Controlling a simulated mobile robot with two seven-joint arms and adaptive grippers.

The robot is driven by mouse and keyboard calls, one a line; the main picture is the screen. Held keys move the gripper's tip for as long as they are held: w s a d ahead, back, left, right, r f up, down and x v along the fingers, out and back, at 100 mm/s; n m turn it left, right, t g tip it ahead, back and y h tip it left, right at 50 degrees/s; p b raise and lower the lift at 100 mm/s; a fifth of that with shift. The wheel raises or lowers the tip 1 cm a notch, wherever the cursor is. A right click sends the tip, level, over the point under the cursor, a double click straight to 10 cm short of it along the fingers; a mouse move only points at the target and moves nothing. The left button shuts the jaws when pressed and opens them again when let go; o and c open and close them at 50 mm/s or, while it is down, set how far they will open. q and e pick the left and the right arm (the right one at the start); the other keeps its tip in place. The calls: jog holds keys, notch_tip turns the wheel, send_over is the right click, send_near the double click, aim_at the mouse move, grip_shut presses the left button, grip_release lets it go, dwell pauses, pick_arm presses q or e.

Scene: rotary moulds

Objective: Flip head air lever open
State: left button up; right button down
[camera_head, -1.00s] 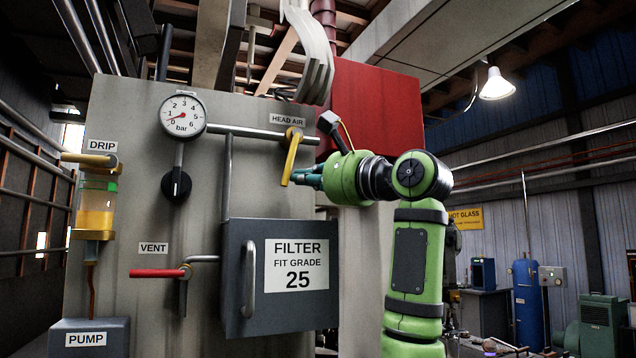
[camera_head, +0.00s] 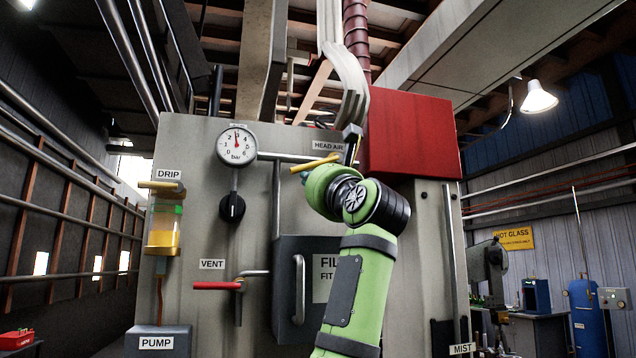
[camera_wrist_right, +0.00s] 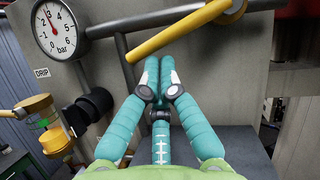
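The yellow head air lever (camera_head: 314,164) lies nearly level, along the grey pipe under the HEAD AIR label (camera_head: 328,145). In the right wrist view the lever (camera_wrist_right: 178,31) crosses just beyond my fingertips. My right gripper (camera_head: 304,176) is just below the lever, largely hidden behind its own green body and wrist. In the wrist view the teal fingers of my right gripper (camera_wrist_right: 158,66) are closed together with nothing seen between them. I cannot tell whether they touch the lever. The pressure gauge (camera_head: 237,145) needle points nearly straight up. My left gripper is not in view.
A grey filter box (camera_head: 287,262) with a handle sticks out below, partly behind my right arm. The red vent lever (camera_head: 217,285) and drip bottle (camera_head: 163,228) are to the left. A red box (camera_head: 413,133) stands at the upper right.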

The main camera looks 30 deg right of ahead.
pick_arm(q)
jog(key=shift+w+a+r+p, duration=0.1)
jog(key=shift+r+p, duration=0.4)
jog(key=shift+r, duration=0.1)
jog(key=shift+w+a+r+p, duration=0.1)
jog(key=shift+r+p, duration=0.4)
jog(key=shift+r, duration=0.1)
pick_arm(e)
jog(key=shift+w+a+r, duration=0.25)
jog(key=shift+a+r, duration=0.05)
jog(key=shift+r, duration=0.25)
jog(key=shift+w+a+r, duration=0.2)
jog(key=shift+a+r, duration=0.1)
jog(key=shift+r, duration=0.2)
